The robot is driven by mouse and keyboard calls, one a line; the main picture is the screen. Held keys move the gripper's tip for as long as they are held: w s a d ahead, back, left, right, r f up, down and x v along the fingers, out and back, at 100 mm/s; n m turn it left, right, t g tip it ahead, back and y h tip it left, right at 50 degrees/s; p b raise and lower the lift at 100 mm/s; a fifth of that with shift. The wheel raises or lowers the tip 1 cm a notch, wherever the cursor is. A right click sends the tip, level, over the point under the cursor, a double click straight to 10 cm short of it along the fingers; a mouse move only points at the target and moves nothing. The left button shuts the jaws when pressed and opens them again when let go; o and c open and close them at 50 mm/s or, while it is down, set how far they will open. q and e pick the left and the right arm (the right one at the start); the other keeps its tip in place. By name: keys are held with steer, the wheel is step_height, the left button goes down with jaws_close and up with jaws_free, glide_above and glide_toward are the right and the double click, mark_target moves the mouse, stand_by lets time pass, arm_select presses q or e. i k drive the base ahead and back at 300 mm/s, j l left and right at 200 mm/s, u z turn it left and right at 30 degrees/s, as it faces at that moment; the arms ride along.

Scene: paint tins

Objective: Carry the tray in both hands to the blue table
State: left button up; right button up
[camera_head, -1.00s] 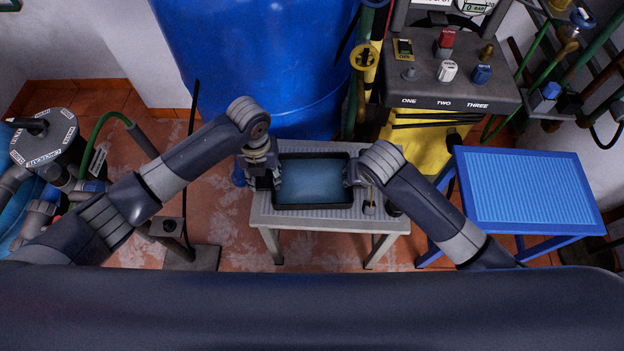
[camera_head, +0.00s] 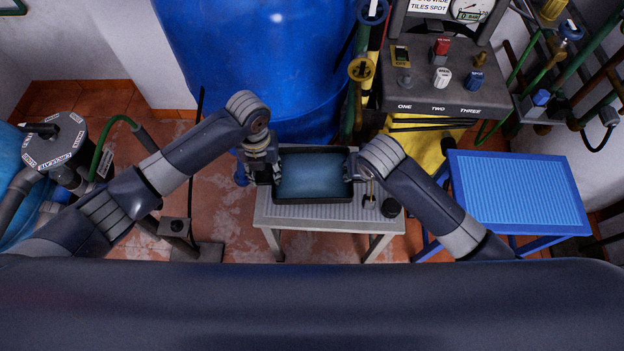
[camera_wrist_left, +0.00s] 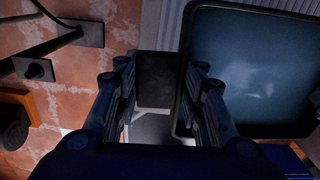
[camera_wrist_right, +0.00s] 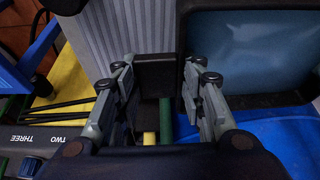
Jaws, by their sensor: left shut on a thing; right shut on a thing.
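The tray (camera_head: 312,200) is black-rimmed with a blue-grey inside and shows between my two grippers in the head view, over the grey table (camera_head: 330,216). My left gripper (camera_head: 270,173) is shut on a dark block-like handle at the tray's left end; handle and tray show in the left wrist view (camera_wrist_left: 187,70). My right gripper (camera_head: 355,168) is shut on the handle at the right end; the tray shows in the right wrist view (camera_wrist_right: 182,50). The tray looks level and seems slightly above the grey table. The blue table (camera_head: 520,190), with a ribbed light-blue top, stands to the right.
A large blue tank (camera_head: 255,60) stands behind the grey table. A yellow-based machine with a control panel (camera_head: 440,95) stands behind, between the tables. Pipes (camera_head: 585,75) line the right wall.

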mark_target(524, 202)
steer(key=k+l, duration=0.1)
steer(key=l, duration=0.25)
steer(key=k+l, duration=0.15)
steer(key=l, duration=0.2)
steer(key=k+l, duration=0.1)
steer(key=l, duration=0.85)
steer(key=i+l+z, duration=0.1)
steer(key=l, duration=0.45)
steer(key=i+l, duration=0.15)
steer(key=l, duration=0.45)
